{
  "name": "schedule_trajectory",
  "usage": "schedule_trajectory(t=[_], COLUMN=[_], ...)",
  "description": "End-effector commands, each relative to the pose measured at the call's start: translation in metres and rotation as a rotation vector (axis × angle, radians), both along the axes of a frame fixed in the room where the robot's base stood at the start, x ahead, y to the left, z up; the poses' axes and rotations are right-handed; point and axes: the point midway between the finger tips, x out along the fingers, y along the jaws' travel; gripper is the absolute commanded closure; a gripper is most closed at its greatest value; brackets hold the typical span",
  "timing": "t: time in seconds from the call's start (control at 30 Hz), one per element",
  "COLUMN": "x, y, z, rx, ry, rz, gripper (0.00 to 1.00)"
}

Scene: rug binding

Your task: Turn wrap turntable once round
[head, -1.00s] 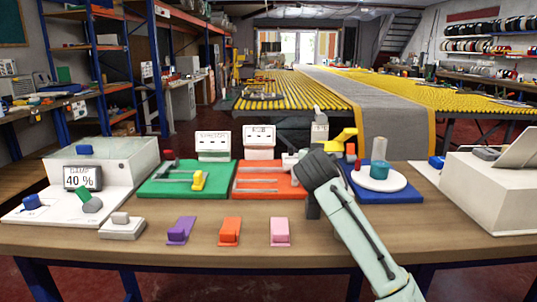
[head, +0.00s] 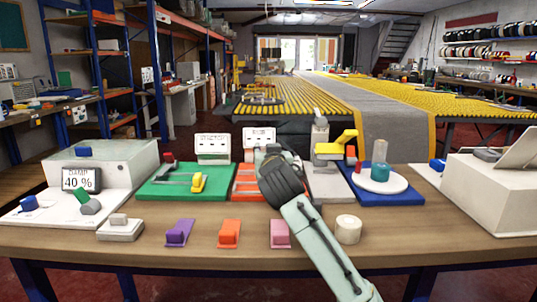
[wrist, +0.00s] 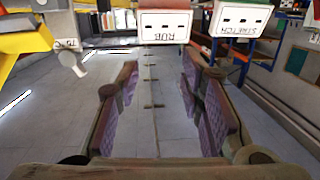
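The wrap turntable is a white round disc (head: 366,183) on a blue base (head: 405,196) at the right of the bench in the head view. A teal cylinder (head: 380,173) stands on the disc with a grey post above it, and a small red knob (head: 357,166) is at its left edge. My gripper (head: 266,153) is left of the turntable, over the orange-red board, and apart from the turntable. In the wrist view my gripper (wrist: 160,80) has its purple-padded fingers spread with nothing between them. The turntable cannot be made out clearly in the wrist view.
A yellow-armed press on a grey plate (head: 325,184) stands between my gripper and the turntable. A green board (head: 165,190) is left. Purple (head: 179,232), orange (head: 229,233) and pink (head: 280,233) blocks and a cream roll (head: 348,229) line the front. A white box (head: 490,195) stands right.

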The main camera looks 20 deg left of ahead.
Motion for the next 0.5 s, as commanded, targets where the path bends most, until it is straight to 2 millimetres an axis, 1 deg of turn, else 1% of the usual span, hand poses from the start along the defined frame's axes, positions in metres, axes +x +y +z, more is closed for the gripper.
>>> schedule_trajectory(t=[0.13, 0.3, 0.37, 0.47, 0.5], x=[0.0, 0.0, 0.002, 0.01, 0.014], y=[0.0, -0.001, -0.003, -0.017, -0.027], z=[0.0, 0.0, 0.004, 0.016, 0.022], rx=[0.0, 0.002, 0.023, 0.141, 0.222], ry=[0.0, 0.002, 0.013, 0.071, 0.109], rz=[0.0, -0.002, -0.015, -0.086, -0.135], gripper=[0.65, 0.76, 0.8, 0.87, 0.9])
